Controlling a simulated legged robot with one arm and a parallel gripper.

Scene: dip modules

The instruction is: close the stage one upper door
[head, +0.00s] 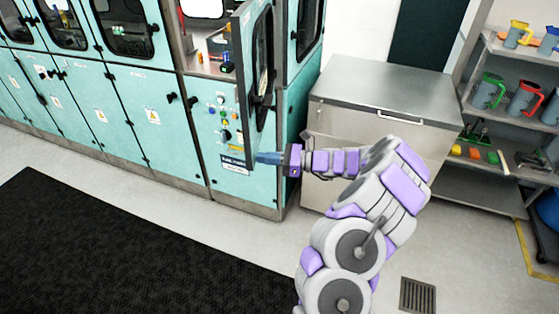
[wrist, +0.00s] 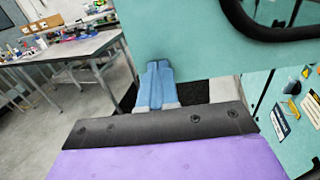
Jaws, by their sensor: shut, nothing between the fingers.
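The stage one upper door (head: 254,122) stands open in the head view, swung out from the teal cabinet and seen nearly edge-on, with a dark-framed window. The opening (head: 205,45) behind it shows parts inside. My gripper (head: 262,158) is at the door's lower corner, with blue fingers together and nothing held. In the wrist view the fingers (wrist: 157,85) lie shut beside the lower edge of the teal door panel (wrist: 185,40). I cannot tell whether they touch it.
A control panel (head: 226,118) sits below the opening. A grey metal chest (head: 375,90) stands right of the cabinet, near my arm. Shelves with jugs (head: 490,92) are at far right. A black mat (head: 110,250) lies on the floor. The wrist view shows a cluttered workbench (wrist: 70,50).

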